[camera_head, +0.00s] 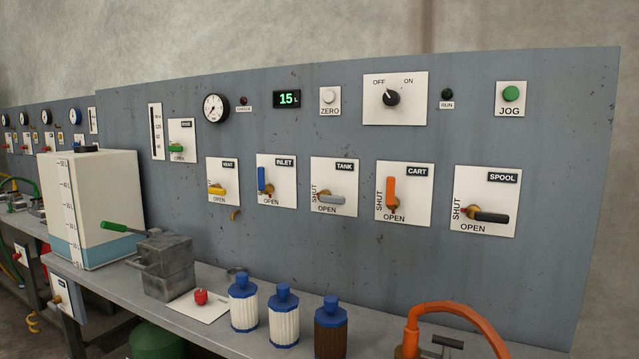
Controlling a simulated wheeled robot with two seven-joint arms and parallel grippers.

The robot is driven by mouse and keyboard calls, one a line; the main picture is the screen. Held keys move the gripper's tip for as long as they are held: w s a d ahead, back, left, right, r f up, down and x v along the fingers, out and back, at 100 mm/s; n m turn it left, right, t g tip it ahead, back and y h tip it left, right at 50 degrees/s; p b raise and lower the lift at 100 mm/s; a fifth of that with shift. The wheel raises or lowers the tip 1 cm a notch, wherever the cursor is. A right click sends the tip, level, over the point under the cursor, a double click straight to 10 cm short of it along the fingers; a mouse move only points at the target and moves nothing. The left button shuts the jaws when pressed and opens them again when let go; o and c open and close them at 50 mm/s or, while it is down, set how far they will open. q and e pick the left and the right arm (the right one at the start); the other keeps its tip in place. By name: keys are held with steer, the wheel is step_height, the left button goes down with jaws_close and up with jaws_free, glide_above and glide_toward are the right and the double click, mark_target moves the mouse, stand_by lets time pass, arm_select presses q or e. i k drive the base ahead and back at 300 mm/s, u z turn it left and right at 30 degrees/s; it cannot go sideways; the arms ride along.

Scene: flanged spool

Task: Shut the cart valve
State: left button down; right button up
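The cart valve's orange lever (391,191) is on a white plate (418,190) labelled CART, on the grey panel. The lever stands upright, pointing up from its brass pivot (392,205), parallel to the vertical word SHUT at its left. The word OPEN runs horizontally below the pivot. Neither of my grippers is in view, and nothing touches or covers the lever.
Grey TANK lever (330,199) and black SPOOL lever (491,216) flank it, both lying horizontal. Below, the bench (225,336) carries several blue-capped bottles (283,320). An orange curved tube (455,308) rises at lower right. Space before the CART plate looks clear.

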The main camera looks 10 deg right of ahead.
mark_target(393, 202)
steer(key=u, duration=1.1)
steer(key=i, duration=0.8)
steer(key=z, duration=1)
